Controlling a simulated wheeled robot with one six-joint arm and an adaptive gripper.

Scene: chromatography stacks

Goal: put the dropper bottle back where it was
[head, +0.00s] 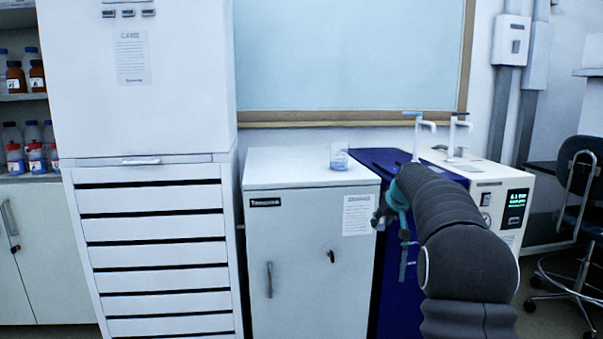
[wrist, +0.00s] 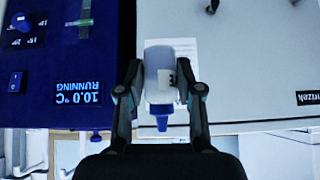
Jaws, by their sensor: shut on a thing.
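My gripper (wrist: 160,84) is shut on the dropper bottle (wrist: 158,62), a pale, translucent bottle with a blue tip. In the wrist view, which looks upside down, the blue tip points down the picture, so the bottle looks about upright. In the head view my gripper (head: 383,213) is in front of the right front edge of the white cabinet (head: 265,180), below its top. The bottle cannot be made out clearly there. In the wrist view the cabinet's front with a paper notice lies behind the bottle.
A small clear container (head: 339,158) stands near the back right of the otherwise bare cabinet top. A dark blue unit (head: 395,262) with a display adjoins the cabinet's right. White taps (head: 418,130) rise behind. A drawer stack (head: 150,230) stands left.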

